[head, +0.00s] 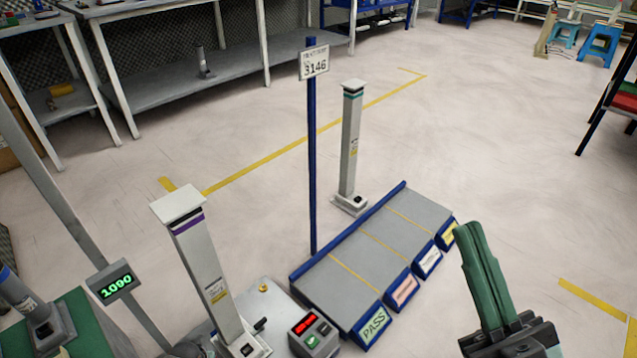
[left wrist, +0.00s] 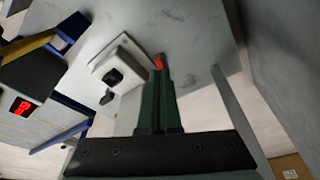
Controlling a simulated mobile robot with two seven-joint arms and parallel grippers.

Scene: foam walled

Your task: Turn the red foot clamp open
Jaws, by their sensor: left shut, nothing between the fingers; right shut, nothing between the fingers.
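The red foot clamp (left wrist: 158,62) shows as a small red piece on the grey plate in the left wrist view, beside the white foot of a column (left wrist: 118,62). My left gripper (left wrist: 157,74) is shut and empty, with its green fingertips right at the red piece; I cannot tell whether they touch. The tips partly hide it. In the head view the white column with a purple band (head: 204,265) stands upright, and I cannot make out the red clamp there. My right gripper (head: 469,230) is shut and empty at the lower right, away from the column.
A control box (head: 315,336) with a red display stands right of the column's foot. Beyond it are a blue-edged sloped rack (head: 376,255), a blue sign post (head: 312,160) and another white column (head: 350,140). A grey post with a 1090 display (head: 115,285) stands left. Open floor lies behind.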

